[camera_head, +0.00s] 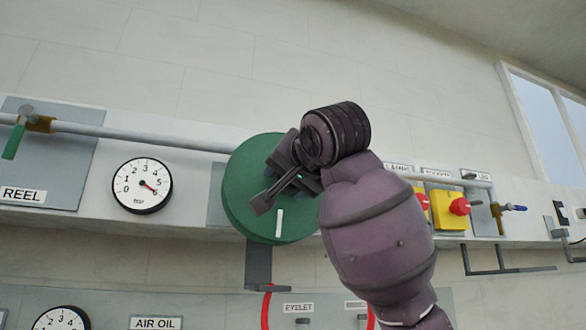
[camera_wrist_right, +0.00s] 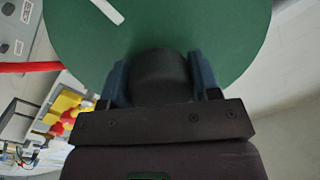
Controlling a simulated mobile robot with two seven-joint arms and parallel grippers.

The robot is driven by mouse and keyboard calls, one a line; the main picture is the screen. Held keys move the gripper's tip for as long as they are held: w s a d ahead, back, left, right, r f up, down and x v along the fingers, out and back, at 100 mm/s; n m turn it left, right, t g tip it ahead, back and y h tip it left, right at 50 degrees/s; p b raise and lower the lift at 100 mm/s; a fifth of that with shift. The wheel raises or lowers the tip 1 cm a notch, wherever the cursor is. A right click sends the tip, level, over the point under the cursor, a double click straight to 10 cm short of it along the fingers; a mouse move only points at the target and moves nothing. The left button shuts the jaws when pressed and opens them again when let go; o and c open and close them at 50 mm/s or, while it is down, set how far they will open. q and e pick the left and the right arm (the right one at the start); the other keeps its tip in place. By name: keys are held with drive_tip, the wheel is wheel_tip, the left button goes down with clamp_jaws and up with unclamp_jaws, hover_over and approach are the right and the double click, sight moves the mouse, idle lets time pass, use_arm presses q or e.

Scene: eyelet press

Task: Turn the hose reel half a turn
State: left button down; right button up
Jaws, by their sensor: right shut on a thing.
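The green hose reel (camera_head: 240,190) is a round disc on the wall panel, left of centre in the head view. A white mark on its face sits near the lower middle in that view. The reel (camera_wrist_right: 225,35) fills the top of the right wrist view. My right gripper (camera_wrist_right: 160,80) is shut on a dark round handle (camera_wrist_right: 160,72) at the reel's face, with a finger on each side. In the head view my right gripper (camera_head: 283,180) is in front of the reel and the arm hides its right part. My left gripper is not in view.
A pressure gauge (camera_head: 142,185) is left of the reel. A grey pipe (camera_head: 140,138) runs to the reel from a green-handled valve (camera_head: 15,138) above the REEL label. Yellow boxes with red knobs (camera_head: 449,208) are to the right. A red hose (camera_head: 265,308) hangs below.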

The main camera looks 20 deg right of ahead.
drive_tip(key=shift+s, duration=0.1)
drive_tip(key=shift+n, duration=0.4)
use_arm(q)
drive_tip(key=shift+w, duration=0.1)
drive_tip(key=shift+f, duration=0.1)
use_arm(e)
drive_tip(key=o, duration=1.3)
use_arm(q)
drive_tip(key=shift+b, duration=0.3)
use_arm(e)
drive_tip(key=shift+s, duration=0.3)
use_arm(q)
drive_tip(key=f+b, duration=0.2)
drive_tip(key=b, duration=0.1)
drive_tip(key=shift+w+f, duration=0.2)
use_arm(e)
drive_tip(key=s, duration=1)
drive_tip(key=shift+d+r, duration=0.1)
drive_tip(key=shift+d, duration=0.3)
